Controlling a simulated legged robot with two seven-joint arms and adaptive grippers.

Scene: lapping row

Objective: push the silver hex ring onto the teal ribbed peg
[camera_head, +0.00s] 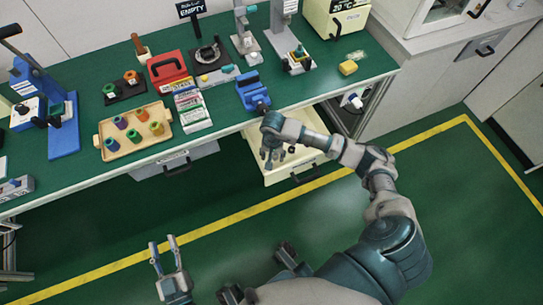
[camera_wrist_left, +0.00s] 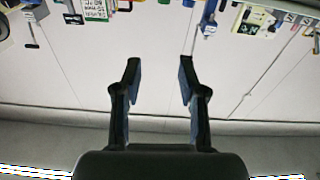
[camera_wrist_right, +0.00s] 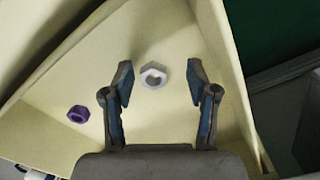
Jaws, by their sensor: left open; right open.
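The silver hex ring (camera_wrist_right: 155,85) lies flat in the open drawer (camera_head: 255,160), seen in the right wrist view beyond and between my right fingertips. My right gripper (camera_wrist_right: 161,72) is open and empty above it, apart from the ring. In the head view my right gripper (camera_head: 272,158) hangs over the drawer, and the ring cannot be made out surely there. A teal-looking piece (camera_head: 133,134) stands in the tan tray (camera_head: 108,153) on the bench; its ribs are too small to tell. My left gripper (camera_head: 163,243) is open and empty, low in front of the bench.
A purple hex ring (camera_wrist_right: 78,114) lies in the same drawer, left of the silver one. The bench holds a blue vise (camera_head: 252,90), a red case (camera_head: 167,72), several boxes and a black board (camera_head: 125,90) with coloured pieces. The floor in front is clear.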

